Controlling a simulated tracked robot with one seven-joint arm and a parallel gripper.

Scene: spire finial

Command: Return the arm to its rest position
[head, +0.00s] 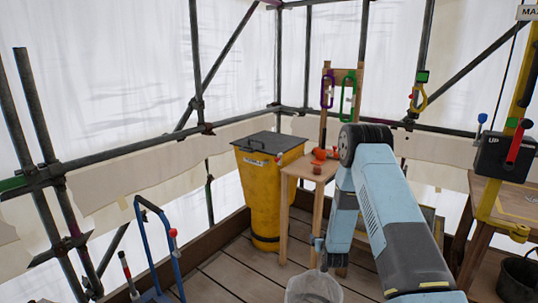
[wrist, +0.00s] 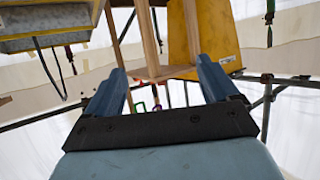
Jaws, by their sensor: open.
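My arm (head: 385,200) is light blue and dark grey. In the head view it rises from the lower right to a dark elbow joint and bends down in front of the wooden stand. My gripper (wrist: 163,72) shows in the wrist view with its two blue fingers spread apart and nothing between them. In the head view the gripper is mostly hidden behind the forearm, low beside the stand's legs. The wrist view looks upside down, with the stand's legs beyond the fingers.
A yellow bin (head: 262,195) with a dark lid stands left of the wooden stand (head: 301,171), which carries orange parts (head: 323,154). A pale bucket (head: 313,288) is below. A blue trolley (head: 165,250) stands left. A wooden bench (head: 505,200) is at right. Scaffold poles surround the deck.

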